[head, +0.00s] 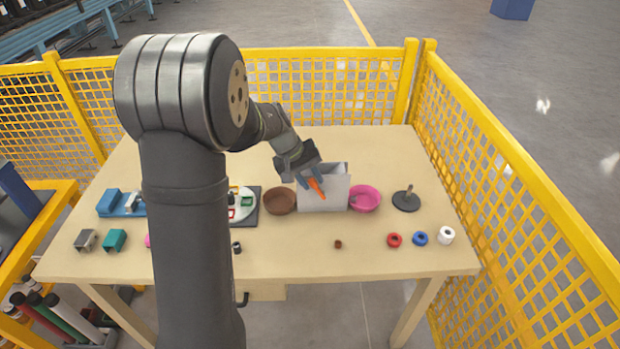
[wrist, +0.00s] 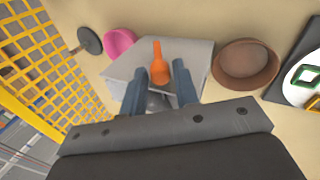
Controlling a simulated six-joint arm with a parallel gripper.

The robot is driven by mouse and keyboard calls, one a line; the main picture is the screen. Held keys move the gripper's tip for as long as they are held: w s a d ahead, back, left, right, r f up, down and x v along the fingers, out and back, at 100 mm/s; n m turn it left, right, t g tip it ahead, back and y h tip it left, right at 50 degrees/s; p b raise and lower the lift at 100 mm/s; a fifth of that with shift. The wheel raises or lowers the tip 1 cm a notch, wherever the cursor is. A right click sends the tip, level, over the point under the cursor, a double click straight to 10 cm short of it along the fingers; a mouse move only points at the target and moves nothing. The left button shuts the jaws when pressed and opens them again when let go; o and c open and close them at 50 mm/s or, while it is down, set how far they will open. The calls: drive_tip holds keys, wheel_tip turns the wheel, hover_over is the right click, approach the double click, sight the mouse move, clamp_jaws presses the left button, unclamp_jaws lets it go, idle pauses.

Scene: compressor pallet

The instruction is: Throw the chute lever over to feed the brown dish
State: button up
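The chute is a grey-white box (head: 326,193) on the table, also seen in the wrist view (wrist: 190,52). Its orange lever (wrist: 158,66) shows at the box's top; in the head view the lever (head: 317,188) is partly covered by my gripper. The brown dish (head: 280,201) stands left of the chute in the head view and right of it in the wrist view (wrist: 246,66). My gripper (wrist: 159,84) is over the chute, its two blue-grey fingers apart on either side of the lever, with gaps visible. Whether a finger touches the lever cannot be told.
A pink dish (head: 365,199) stands on the chute's other side, with a dark round stand (head: 406,201) beyond. A small brown piece (head: 338,244) and red, blue and white rings (head: 395,240) lie near the front edge. Yellow mesh fencing (head: 510,170) borders the table.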

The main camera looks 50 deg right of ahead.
clamp_jaws()
drive_tip(key=shift+s+d, duration=0.1)
drive_tip(key=s+d+t+y, duration=0.1)
drive_tip(key=s+d+r+t+y, duration=0.1)
drive_tip(key=t+y, duration=0.1)
drive_tip(key=shift+d, duration=0.1)
drive_tip(key=shift+s+d+f+t+y, duration=0.3)
drive_tip(key=shift+s+d+t+y, duration=0.55)
drive_tip(key=shift+t+y, duration=0.1)
drive_tip(key=shift+s+d+f+t+y, duration=0.3)
drive_tip(key=shift+s+d+t+y, duration=0.45)
drive_tip(key=shift+s+t+y, duration=0.15)
drive_tip(key=shift+f, duration=0.1)
